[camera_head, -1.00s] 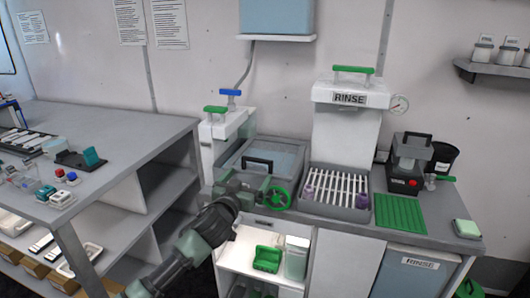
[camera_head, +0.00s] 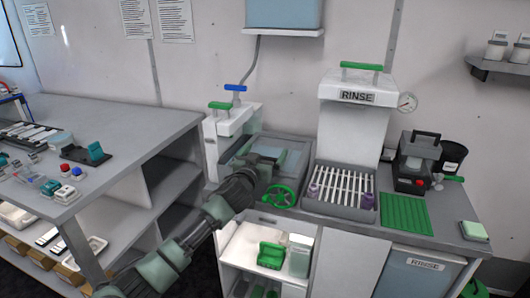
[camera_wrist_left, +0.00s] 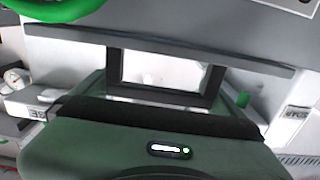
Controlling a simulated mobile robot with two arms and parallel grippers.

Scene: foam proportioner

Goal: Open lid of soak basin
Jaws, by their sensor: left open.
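The soak basin (camera_head: 305,144) is a grey box set in the counter, left of the rinse unit. My left gripper (camera_head: 262,161) is open and reaches in from the front left, over the middle of the lid where the black handle is. The gripper hides the handle in the head view, and I cannot tell whether they touch. In the left wrist view my gripper's green body (camera_wrist_left: 100,150) fills the bottom, with a dark frame-like shape beyond it. My right gripper is out of view.
A green valve wheel (camera_head: 281,196) stands at the basin's front, close to my left wrist. A white unit with green and blue handles (camera_head: 232,120) rises at the left. A rack (camera_head: 340,188) and a green mat (camera_head: 405,214) lie to the right.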

